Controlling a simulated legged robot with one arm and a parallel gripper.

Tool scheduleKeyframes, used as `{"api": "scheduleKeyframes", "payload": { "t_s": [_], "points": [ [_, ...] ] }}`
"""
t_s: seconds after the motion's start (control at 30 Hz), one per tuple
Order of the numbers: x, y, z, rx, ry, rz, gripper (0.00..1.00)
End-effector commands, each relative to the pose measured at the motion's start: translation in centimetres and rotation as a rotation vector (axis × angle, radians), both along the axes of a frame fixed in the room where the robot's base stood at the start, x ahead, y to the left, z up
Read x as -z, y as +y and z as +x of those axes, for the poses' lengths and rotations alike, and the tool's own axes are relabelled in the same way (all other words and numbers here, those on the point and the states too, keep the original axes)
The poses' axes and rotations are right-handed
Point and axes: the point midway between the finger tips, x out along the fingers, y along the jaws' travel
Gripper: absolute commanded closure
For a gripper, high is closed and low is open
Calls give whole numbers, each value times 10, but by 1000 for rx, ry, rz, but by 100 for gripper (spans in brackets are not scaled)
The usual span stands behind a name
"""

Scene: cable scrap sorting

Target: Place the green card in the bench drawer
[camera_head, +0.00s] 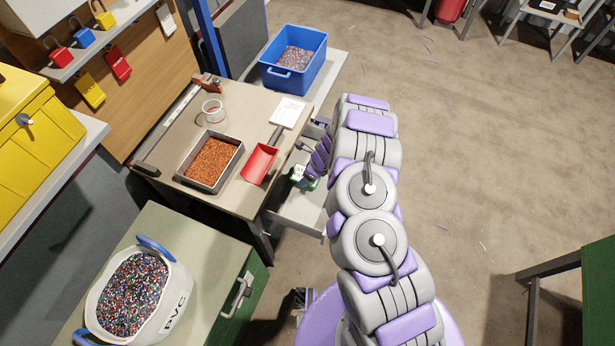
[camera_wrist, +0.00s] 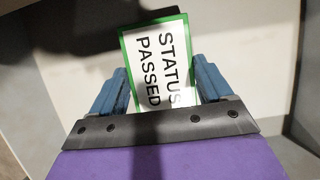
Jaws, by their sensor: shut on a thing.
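The green card (camera_wrist: 157,60) has a white face, a green border and the words STATUS PASSED. My gripper (camera_wrist: 160,72) is shut on it, with a blue finger on either side and the card's far end sticking out beyond the fingertips. In the head view the green card (camera_head: 312,184) is a small green patch at the end of my arm, partly hidden. The bench drawer (camera_head: 298,213) is pulled out from the right side of the wooden bench. My gripper and the card are over the open drawer; I cannot tell whether the card touches its floor.
On the bench (camera_head: 228,104) are a tray of copper granules (camera_head: 181,176), a red scoop (camera_head: 259,164) and a clear cup (camera_head: 213,111). A blue bin (camera_head: 318,47) stands behind. A PVC tub (camera_head: 178,310) is at front left. The floor to the right is mostly open.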

Motion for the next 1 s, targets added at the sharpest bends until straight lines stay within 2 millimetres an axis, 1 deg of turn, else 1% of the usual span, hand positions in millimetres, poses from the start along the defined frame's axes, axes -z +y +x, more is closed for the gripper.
{"api": "scheduleKeyframes", "payload": {
  "t_s": [0.03,0.13,0.37,0.47,0.5,0.67,0.7,1.0],
  "points": [
    [11,0,0,-2,0,-1,54],
    [20,0,0,-2,0,-1,54],
    [19,0,0,-1,0,0,54],
    [22,0,0,-1,1,0,54],
    [21,0,0,-1,1,0,17],
    [21,0,0,-1,1,0,2],
    [21,0,0,-1,1,-1,0],
    [18,0,0,-2,0,-1,0]
  ]
}}
